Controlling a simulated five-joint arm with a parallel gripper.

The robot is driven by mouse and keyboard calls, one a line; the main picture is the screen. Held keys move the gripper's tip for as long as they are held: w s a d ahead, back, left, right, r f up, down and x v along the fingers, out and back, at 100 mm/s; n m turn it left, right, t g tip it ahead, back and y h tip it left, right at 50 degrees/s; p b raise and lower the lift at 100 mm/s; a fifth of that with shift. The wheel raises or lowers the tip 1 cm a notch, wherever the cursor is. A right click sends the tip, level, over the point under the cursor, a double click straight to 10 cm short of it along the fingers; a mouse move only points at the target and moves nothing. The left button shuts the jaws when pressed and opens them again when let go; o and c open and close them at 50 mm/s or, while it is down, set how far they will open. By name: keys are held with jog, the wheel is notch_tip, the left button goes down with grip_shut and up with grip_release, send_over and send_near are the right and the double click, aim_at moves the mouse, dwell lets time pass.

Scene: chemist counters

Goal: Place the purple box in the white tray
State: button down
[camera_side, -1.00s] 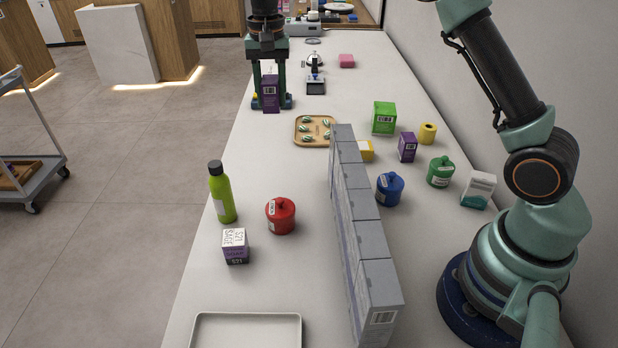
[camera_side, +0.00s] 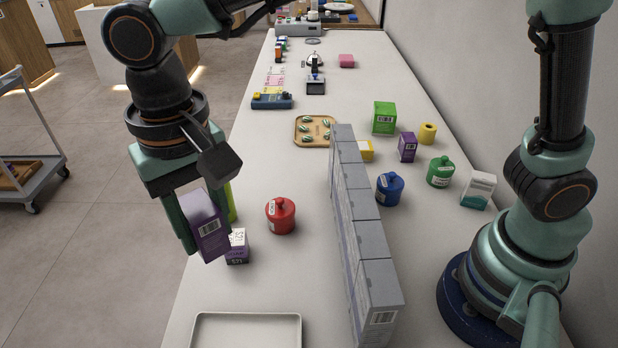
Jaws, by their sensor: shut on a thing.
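My gripper (camera_side: 204,232) is at the left of the view, shut on a purple box (camera_side: 209,232) with a pale top and a barcode label. The box is slightly tilted and held in the air, in front of the green bottle and partly over the white-and-purple box in the picture. The white tray (camera_side: 246,316) lies at the near edge of the counter, below and to the right of the held box; it looks empty, and its near part is cut off by the frame. Another purple box (camera_side: 407,147) stands on the far side of the grey box row.
A row of grey boxes (camera_side: 362,222) forms a wall right of the tray. A white-and-purple box (camera_side: 237,247), a red jar (camera_side: 281,216) and a mostly hidden green bottle (camera_side: 231,203) stand behind the tray. A blue jar (camera_side: 390,189) is beyond the wall.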

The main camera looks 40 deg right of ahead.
jog(key=s+a+f+n, duration=0.1)
jog(key=s+a, duration=0.1)
jog(key=s, duration=0.3)
send_over(242, 341)
jog(key=s, duration=0.1)
jog(key=f, duration=1.4)
jog(key=shift+s+a+f, duration=0.15)
jog(key=shift+s+f, duration=0.05)
jog(key=shift+f, duration=2.4)
jog(key=shift+f, duration=0.1)
jog(key=shift+c, duration=2.2)
grip_release()
